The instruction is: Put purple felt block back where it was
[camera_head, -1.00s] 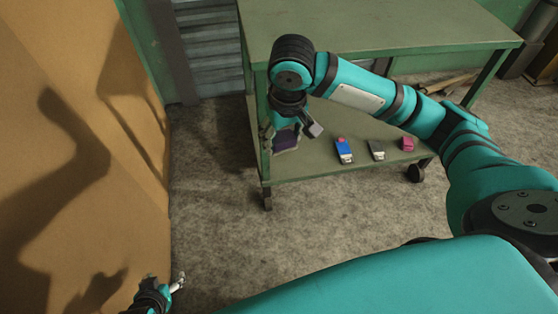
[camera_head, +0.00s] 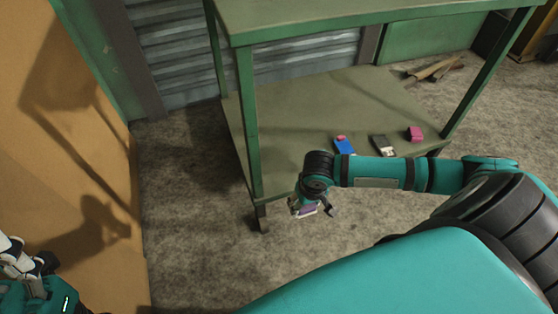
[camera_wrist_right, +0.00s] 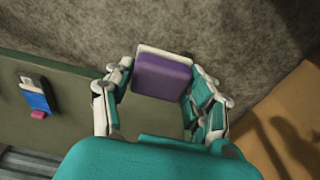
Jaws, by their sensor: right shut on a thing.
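The purple felt block (camera_head: 306,211), with a pale backing, is held between the fingers of my right gripper (camera_head: 312,207). The gripper is in front of the trolley's lower shelf (camera_head: 290,135), near its front left leg, with floor behind it in the picture. In the right wrist view the block (camera_wrist_right: 163,77) sits between the fingertips of the right gripper (camera_wrist_right: 160,85), its purple face towards the camera. My left gripper (camera_head: 18,262) is at the lower left edge beside the tan panel. Its fingers are partly cut off and their opening is unclear.
On the lower shelf, right of centre, are a blue block (camera_head: 343,146) with a red piece, a dark grey block (camera_head: 379,143) and a magenta block (camera_head: 414,134). The shelf's left part is bare. The top board (camera_head: 300,15) overhangs it. A tan panel (camera_head: 60,130) stands left.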

